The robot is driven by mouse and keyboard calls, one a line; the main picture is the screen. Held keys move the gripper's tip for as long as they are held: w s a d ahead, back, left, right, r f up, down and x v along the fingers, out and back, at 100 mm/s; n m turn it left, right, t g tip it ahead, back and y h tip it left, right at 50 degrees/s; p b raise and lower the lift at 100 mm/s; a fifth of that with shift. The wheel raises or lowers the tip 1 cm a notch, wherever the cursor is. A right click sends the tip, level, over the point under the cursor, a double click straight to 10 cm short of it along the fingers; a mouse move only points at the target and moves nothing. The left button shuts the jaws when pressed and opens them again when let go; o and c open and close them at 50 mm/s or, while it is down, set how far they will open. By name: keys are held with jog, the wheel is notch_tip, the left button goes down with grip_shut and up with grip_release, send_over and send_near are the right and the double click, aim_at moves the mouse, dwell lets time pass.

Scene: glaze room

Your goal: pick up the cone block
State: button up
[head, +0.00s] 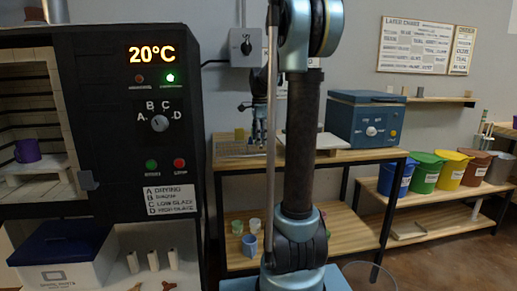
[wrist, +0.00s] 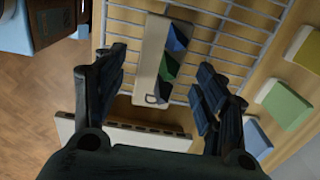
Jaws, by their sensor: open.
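The cone block (wrist: 151,62) is a pale beige slab with blue and green cones in a row and a "D" mark near its lower end. In the wrist view it lies on a white wire rack (wrist: 225,35), at the upper middle. My gripper (wrist: 162,60) is open, with one dark finger on each side of the block in the picture. Clear gaps show between the fingers and the block, and nothing is held. In the head view my arm stands in front of this part of the table, and I cannot make out the block there.
A white slab (wrist: 120,132) lies below the block in the wrist view. Yellow, green and blue tiles stand at right, close to the right finger. A blue box-shaped device (head: 365,118) sits on the table's right end. A black kiln (head: 130,75) stands at left.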

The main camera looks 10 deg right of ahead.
jog(key=shift+f, duration=1.1)
jog(key=c, duration=1.2)
